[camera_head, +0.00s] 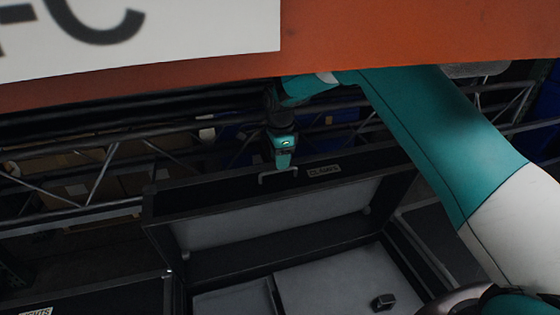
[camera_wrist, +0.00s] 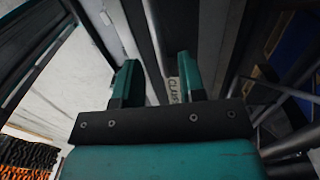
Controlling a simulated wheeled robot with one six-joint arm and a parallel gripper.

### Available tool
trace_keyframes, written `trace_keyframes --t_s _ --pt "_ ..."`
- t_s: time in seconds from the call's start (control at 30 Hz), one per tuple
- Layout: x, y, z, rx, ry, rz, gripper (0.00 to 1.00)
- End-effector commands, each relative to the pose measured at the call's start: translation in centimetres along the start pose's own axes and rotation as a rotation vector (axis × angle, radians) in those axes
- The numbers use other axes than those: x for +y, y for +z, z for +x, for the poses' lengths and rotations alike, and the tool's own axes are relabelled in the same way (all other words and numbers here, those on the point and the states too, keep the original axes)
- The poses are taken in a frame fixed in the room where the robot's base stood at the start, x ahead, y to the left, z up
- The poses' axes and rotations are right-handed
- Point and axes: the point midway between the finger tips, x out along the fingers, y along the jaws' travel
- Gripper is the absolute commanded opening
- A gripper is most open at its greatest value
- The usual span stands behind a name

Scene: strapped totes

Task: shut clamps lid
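The clamps tote (camera_head: 330,285) is dark with a grey interior and a divider. Its lid (camera_head: 270,222) stands raised at the back, its pale inner face toward me. A label (camera_head: 323,171) that seems to read CLAMPS is on the lid's top edge, and it also shows in the wrist view (camera_wrist: 173,90). A thin handle (camera_head: 266,179) sits on that edge, left of the label. My gripper (camera_head: 283,164) points down at the lid's edge by the handle. In the wrist view its fingers (camera_wrist: 157,80) are apart, with the lid edge beyond them; contact cannot be told.
A small dark block (camera_head: 382,301) lies in the tote. Another dark tote (camera_head: 95,298) with a partly cut-off label is at lower left. Metal rack bars (camera_head: 100,172) with boxes stand behind the lid. A large orange beam (camera_head: 400,35) with a white sign (camera_head: 140,30) crosses the top.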

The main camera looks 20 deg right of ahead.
Motion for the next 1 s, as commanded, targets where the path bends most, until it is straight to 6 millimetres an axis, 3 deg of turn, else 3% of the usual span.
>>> trace_keyframes --t_s 0.2,0.53,0.57,0.7,0.73,1.0 --pt "0.0 0.0 2.3 0.000 0.001 0.000 0.38" --pt "0.0 0.0 2.8 0.000 -0.001 0.000 0.38" --pt "0.0 0.0 2.8 0.000 -0.001 0.000 0.35" --pt "0.0 0.0 2.8 0.000 -0.001 0.000 0.03" --pt "0.0 0.0 2.7 0.000 -0.001 0.000 0.00" --pt "0.1 0.3 2.8 0.000 -0.006 -0.005 0.00"
